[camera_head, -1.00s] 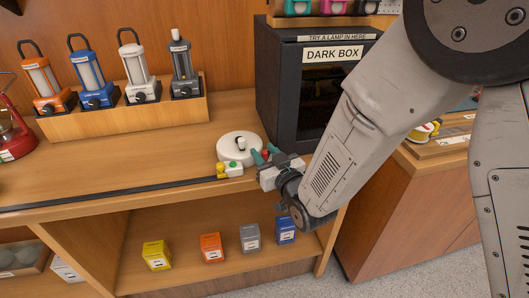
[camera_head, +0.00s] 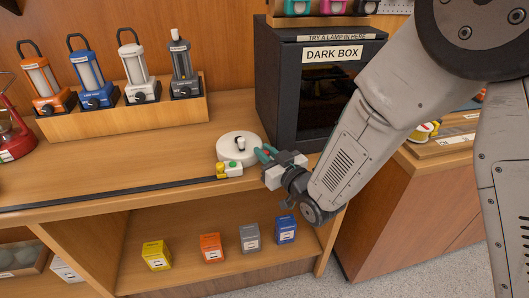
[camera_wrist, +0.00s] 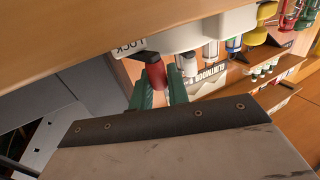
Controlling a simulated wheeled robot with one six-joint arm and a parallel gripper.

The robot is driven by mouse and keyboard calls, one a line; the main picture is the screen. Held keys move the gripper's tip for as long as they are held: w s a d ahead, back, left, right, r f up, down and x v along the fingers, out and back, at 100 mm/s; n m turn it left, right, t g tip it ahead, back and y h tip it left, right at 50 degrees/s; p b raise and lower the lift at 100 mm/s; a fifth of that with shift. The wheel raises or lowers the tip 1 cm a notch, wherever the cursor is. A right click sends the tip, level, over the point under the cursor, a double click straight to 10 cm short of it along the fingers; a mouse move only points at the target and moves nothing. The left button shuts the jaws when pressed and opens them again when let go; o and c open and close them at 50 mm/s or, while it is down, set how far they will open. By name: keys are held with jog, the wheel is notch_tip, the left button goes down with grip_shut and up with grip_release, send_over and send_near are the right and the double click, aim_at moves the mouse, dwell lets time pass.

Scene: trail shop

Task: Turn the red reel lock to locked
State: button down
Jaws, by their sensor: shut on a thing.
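The white round reel (camera_head: 230,143) stands on the counter near its front edge, left of the dark box. Its red reel lock (camera_wrist: 153,75) shows in the wrist view between the green fingers of my gripper (camera_wrist: 157,88), which is shut on it. A white label reading LOCK (camera_wrist: 130,47) is just above and left of the red lock there. In the head view my gripper (camera_head: 265,154) is at the reel's right side, and its fingers hide the red lock. I cannot tell the lock's exact position.
The dark box (camera_head: 325,90) stands close behind my gripper. Several lamps stand in a wooden rack (camera_head: 130,118) at the back left. Small boxes lie on the shelf below. The counter's middle is clear.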

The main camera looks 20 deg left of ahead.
jog(key=n+g+y, duration=0.1)
jog(key=g, duration=0.1)
jog(key=d+n+g+y, duration=0.1)
jog(key=n+g, duration=0.2)
jog(key=shift+w+d+g+y, duration=0.2)
jog(key=shift+w+g+y, duration=0.1)
jog(key=shift+y, duration=0.1)
jog(key=shift+w+d+n+g+y, duration=0.2)
jog(key=shift+n+g, duration=0.65)
jog(key=shift+g, duration=0.55)
jog(key=shift+w+d+n+g+y, duration=0.1)
jog(key=shift+d+n+g+y, duration=0.1)
jog(key=shift+n+g, duration=0.95)
jog(key=shift+g, duration=0.35)
jog(key=c, duration=1.4)
grip_release()
jog(key=d, duration=0.7)
jog(key=shift+w+d, duration=0.15)
jog(key=shift+d, duration=0.25)
